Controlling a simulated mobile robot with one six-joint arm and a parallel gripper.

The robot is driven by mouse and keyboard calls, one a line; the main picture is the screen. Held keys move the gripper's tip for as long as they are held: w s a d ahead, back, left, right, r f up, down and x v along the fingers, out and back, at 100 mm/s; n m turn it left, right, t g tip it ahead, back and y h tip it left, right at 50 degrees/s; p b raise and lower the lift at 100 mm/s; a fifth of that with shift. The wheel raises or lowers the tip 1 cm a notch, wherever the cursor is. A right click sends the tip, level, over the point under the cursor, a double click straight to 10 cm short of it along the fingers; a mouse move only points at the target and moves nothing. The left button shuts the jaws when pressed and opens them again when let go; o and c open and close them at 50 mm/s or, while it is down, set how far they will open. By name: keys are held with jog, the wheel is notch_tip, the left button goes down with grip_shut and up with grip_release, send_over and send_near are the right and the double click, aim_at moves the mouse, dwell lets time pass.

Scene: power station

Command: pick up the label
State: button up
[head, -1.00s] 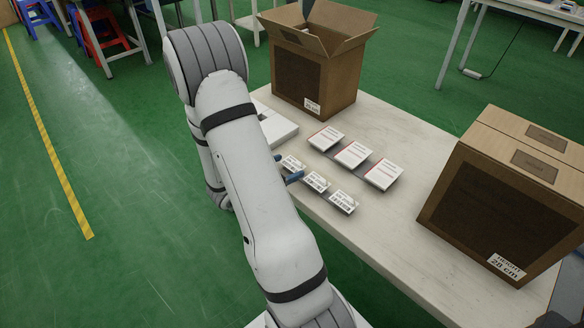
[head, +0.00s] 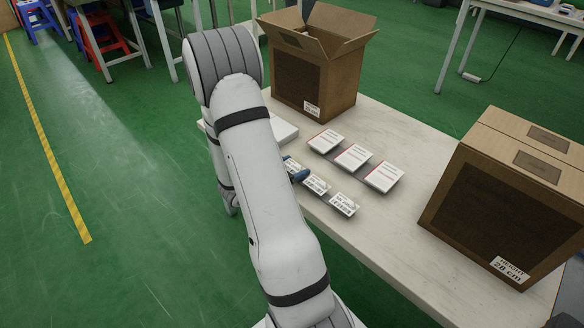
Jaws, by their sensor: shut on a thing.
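Three small white labels with black print lie in a row on a dark strip near the table's left edge. The middle label (head: 316,184) and the right label (head: 343,204) show clearly. The leftmost label (head: 292,165) is partly hidden by my gripper (head: 297,173). Only the blue fingertips of my gripper show, at the leftmost label. They are close together and shut on that label. My arm hides the rest of the gripper, and I cannot tell whether the label is lifted off the strip.
Three white cards with red edges (head: 353,157) lie in a row behind the labels. An open cardboard box (head: 340,85) stands at the back, a closed box (head: 515,205) at the right. A white flat object (head: 284,129) sits left. The table's front middle (head: 400,235) is clear.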

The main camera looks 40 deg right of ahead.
notch_tip(320, 180, up, 10)
jog(key=p, duration=0.4)
jog(key=w+a+r+n+t+y, duration=0.1)
jog(key=w+a+n+t+y, duration=0.5)
jog(key=a, duration=0.8)
jog(key=w+a+n+t+y, duration=0.4)
jog(key=w+a+n+t, duration=0.4)
jog(key=a, duration=0.7)
notch_tip(320, 180, up, 23)
jog(key=g+p, duration=0.1)
jog(key=p, duration=2.1)
jog(key=shift+w+d, duration=0.2)
jog(key=shift+w, duration=0.25)
